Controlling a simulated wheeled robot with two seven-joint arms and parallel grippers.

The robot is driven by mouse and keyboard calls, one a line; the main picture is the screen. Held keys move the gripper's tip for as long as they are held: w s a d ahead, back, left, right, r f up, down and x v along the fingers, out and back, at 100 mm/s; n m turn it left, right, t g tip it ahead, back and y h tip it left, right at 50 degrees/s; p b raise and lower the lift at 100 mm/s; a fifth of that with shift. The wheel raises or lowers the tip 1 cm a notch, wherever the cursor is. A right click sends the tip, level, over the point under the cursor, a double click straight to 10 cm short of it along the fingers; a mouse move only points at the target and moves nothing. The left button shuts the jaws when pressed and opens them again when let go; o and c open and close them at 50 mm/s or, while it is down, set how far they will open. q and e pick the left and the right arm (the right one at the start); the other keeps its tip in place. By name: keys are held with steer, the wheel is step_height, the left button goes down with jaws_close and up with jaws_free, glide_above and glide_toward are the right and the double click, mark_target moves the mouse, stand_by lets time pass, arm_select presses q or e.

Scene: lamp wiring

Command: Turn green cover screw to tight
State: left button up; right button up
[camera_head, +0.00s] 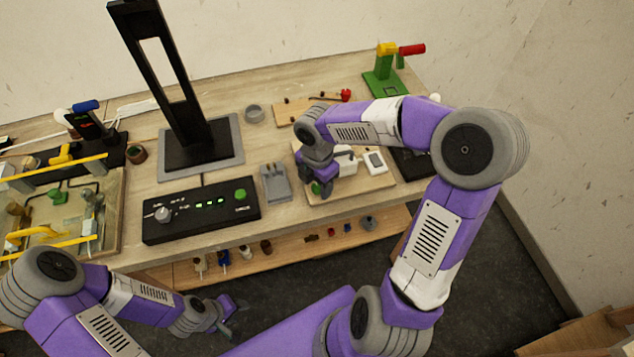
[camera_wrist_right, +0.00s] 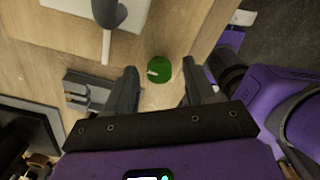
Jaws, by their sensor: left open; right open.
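The green cover screw (camera_wrist_right: 160,70) is a round green knob with a pale mark on its top, on the light wooden board. In the right wrist view it lies between and just beyond the open fingers of my right gripper (camera_wrist_right: 156,92), with nothing held. In the head view a bit of the green screw (camera_head: 316,188) shows beside my right gripper (camera_head: 322,190), which is over the board's left part and hides much of it. My left gripper (camera_head: 229,311) is open and empty, low in front of the table.
A grey bracket (camera_head: 275,184) stands left of the board (camera_head: 372,186). A black control box (camera_head: 201,209) with a green button and a black lamp stand (camera_head: 190,140) are further left. A white switch (camera_head: 375,162) sits on the board's right. A lower shelf (camera_head: 300,247) holds small parts.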

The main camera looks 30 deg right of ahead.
jaws_close()
